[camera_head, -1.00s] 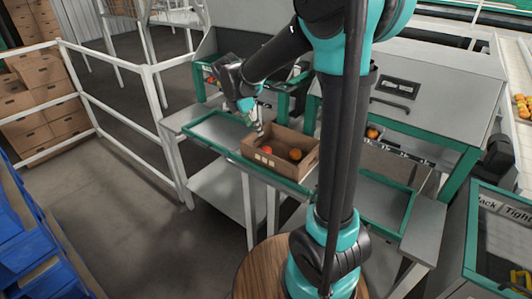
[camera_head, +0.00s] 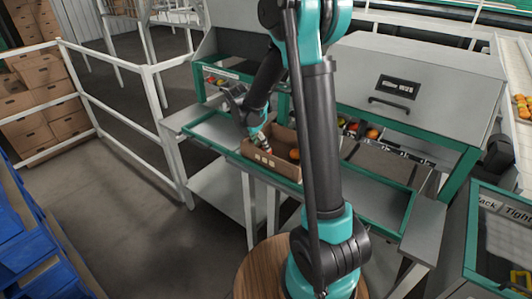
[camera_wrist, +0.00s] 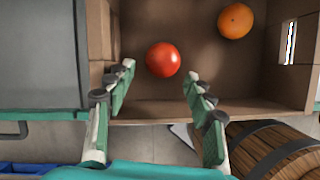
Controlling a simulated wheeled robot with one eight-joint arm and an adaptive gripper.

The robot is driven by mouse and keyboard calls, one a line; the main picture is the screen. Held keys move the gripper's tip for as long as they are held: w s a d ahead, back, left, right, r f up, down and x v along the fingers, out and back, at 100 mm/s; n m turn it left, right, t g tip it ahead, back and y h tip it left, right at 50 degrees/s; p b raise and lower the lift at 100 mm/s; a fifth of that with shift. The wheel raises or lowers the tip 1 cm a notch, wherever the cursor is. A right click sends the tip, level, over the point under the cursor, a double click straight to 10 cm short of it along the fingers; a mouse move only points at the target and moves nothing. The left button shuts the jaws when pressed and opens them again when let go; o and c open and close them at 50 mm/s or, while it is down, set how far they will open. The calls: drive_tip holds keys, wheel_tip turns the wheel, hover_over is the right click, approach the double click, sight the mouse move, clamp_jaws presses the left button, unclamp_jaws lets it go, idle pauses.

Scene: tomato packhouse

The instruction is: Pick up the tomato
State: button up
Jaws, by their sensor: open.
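A red tomato (camera_wrist: 163,60) lies on the floor of a brown cardboard box (camera_wrist: 145,109), near one wall, in the wrist view. An orange tomato (camera_wrist: 235,20) lies farther off in the same box; it also shows in the head view (camera_head: 294,154). My gripper (camera_wrist: 158,78) is open, its two fingers on either side of the red tomato's near edge with gaps on both sides. In the head view my gripper (camera_head: 264,147) reaches down into the box (camera_head: 277,166) from the left. The red tomato is hidden there.
The box stands on a green-edged metal bench (camera_head: 212,130). My arm hides part of the bench. More tomatoes (camera_head: 372,134) lie in a bin behind it. A white railing (camera_head: 112,68) stands at the left, with blue crates (camera_head: 35,240) at the front left.

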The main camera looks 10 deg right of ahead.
drive_tip(key=shift+x, duration=2.6)
drive_tip(key=shift+s+d, duration=0.1)
drive_tip(key=shift+s, duration=0.05)
drive_tip(key=c, duration=0.6)
